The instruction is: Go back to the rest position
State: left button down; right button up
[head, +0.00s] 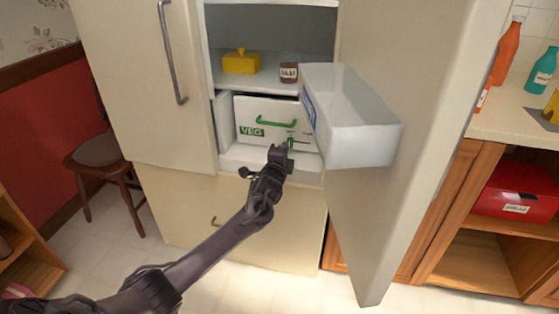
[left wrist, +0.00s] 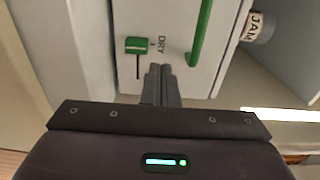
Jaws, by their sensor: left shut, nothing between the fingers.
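My left gripper (head: 279,154) is shut and empty. It is in front of the white drawer (head: 268,109) marked VEG inside the open fridge. In the left wrist view the closed fingers (left wrist: 161,84) point at the drawer front, beside a green slider (left wrist: 136,46) and the word DRY. The drawer's green handle (left wrist: 203,30) is apart from the fingers. I cannot tell whether the fingertips touch the drawer front. My right gripper is not in view.
The fridge's right door (head: 410,130) stands open with a clear bin (head: 352,128) on it. A yellow butter dish (head: 241,62) and a jam jar (head: 289,72) are on the shelf above. A chair (head: 100,152) is at left. A counter with bottles (head: 507,50) is at right.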

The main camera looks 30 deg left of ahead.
pick_arm(q)
jog(key=v, duration=0.6)
jog(key=shift+r+p, duration=0.15)
jog(key=shift+p, duration=0.2)
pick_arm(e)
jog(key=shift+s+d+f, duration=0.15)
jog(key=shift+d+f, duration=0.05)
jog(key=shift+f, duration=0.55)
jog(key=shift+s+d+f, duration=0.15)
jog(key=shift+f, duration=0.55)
